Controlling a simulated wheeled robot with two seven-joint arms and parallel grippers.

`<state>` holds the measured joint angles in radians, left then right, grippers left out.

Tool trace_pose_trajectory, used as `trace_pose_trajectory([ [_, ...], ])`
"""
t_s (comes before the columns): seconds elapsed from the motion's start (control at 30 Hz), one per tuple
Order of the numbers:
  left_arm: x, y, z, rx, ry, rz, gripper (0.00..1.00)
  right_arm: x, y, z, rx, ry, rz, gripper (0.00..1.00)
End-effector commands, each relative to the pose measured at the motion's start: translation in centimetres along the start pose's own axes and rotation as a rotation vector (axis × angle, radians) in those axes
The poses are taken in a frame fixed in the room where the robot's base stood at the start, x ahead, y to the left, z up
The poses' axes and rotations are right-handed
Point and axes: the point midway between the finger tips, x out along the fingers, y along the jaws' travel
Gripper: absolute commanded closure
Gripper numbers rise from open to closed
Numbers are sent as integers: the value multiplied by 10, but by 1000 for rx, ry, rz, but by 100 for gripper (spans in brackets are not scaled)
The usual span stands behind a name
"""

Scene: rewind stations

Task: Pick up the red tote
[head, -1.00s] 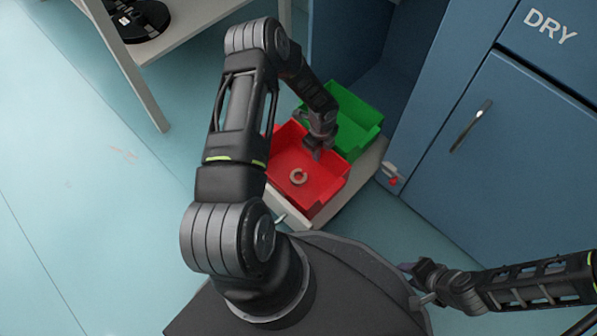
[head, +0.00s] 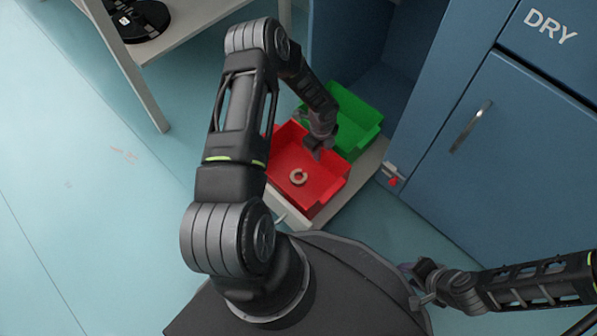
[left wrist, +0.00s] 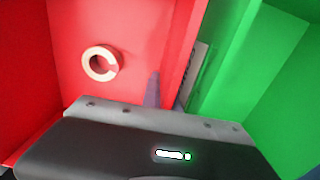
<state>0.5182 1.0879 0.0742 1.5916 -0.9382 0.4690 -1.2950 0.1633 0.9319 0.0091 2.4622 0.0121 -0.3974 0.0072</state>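The red tote (head: 312,185) sits on a pale low platform, with a beige ring (head: 299,177) lying inside. In the left wrist view the red tote (left wrist: 120,30) fills the left side and the ring (left wrist: 100,63) lies on its floor. My left gripper (head: 317,152) is low over the tote's wall facing the green tote. In the wrist view one finger shows inside the red tote and the other seems to be in the gap beyond the wall; they look apart. My right gripper (head: 415,284) is empty, fingers apart, at the lower right, away from the totes.
A green tote (head: 355,112) stands right behind the red one, with a narrow gap between them. Blue cabinets (head: 520,150) rise at the right. A shelf (head: 190,28) with a black reel (head: 140,20) is at the upper left. The left floor is clear.

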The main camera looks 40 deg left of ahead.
Motion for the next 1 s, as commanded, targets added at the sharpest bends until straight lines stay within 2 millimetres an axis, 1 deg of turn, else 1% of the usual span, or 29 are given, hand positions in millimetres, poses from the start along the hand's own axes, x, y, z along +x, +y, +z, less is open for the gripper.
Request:
trace_pose_trajectory([
  [0.77, -1, 0, 0, 0, -1, 0, 100, 0, 0, 0, 0, 0, 0, 64],
  [0.87, -4, 0, 0, 0, -1, 0, 100, -2, -1, 0, 0, 0, 0, 64],
  [1.0, -13, 0, 0, 0, -1, 0, 100, -6, -2, 0, -1, -1, 1, 64],
])
